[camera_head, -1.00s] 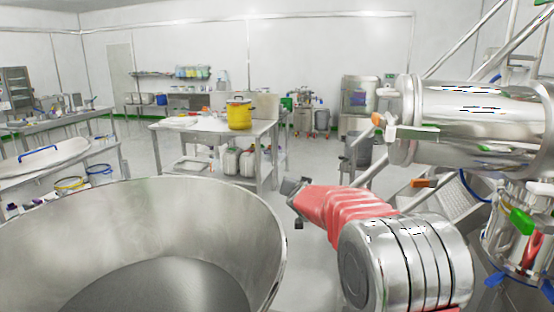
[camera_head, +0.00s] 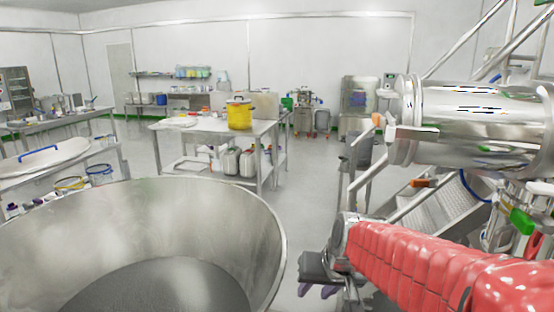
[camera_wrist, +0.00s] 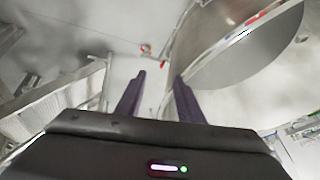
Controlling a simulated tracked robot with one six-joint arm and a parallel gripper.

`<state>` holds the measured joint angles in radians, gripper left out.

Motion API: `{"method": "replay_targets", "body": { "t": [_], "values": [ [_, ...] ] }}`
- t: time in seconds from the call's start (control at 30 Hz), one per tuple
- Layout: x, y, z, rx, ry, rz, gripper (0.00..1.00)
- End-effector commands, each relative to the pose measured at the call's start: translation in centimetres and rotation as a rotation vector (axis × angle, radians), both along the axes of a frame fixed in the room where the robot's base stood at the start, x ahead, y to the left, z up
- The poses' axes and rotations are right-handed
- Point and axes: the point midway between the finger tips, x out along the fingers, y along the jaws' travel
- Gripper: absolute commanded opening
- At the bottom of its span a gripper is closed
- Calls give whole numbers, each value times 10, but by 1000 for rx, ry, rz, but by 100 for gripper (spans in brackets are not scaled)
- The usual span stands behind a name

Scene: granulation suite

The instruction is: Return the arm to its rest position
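My arm, in a red sleeve, reaches from the lower right in the head view. My gripper (camera_head: 318,290) hangs at its end, just right of the large steel bowl (camera_head: 225,215) and pointing downward. In the wrist view, the two dark purple fingers of my gripper (camera_wrist: 160,92) stand apart with nothing held between them. The steel bowl also shows in the wrist view (camera_wrist: 250,50), at the upper right, close to the right finger's line of sight.
Metal steps (camera_head: 450,205) lie behind my arm. A steel table with a yellow pot (camera_head: 239,115) stands farther back. Open floor (camera_head: 310,190) lies between.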

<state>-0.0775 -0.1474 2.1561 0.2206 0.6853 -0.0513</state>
Motion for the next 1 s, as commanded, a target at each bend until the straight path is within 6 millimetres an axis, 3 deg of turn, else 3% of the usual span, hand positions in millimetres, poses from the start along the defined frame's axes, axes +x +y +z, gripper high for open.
{"method": "replay_targets", "body": {
  "t": [0.03, 0.2, 0.5, 0.73, 1.0],
  "values": [
    [-19, -6, -1, -15, 21, 2, 34],
    [-77, -25, -8, -70, 91, 6, 34],
    [-154, -54, -14, -157, 126, 12, 34],
    [-182, -66, -4, -181, 51, -5, 34],
    [-190, -70, 22, -178, -45, -30, 34]
  ]
}}
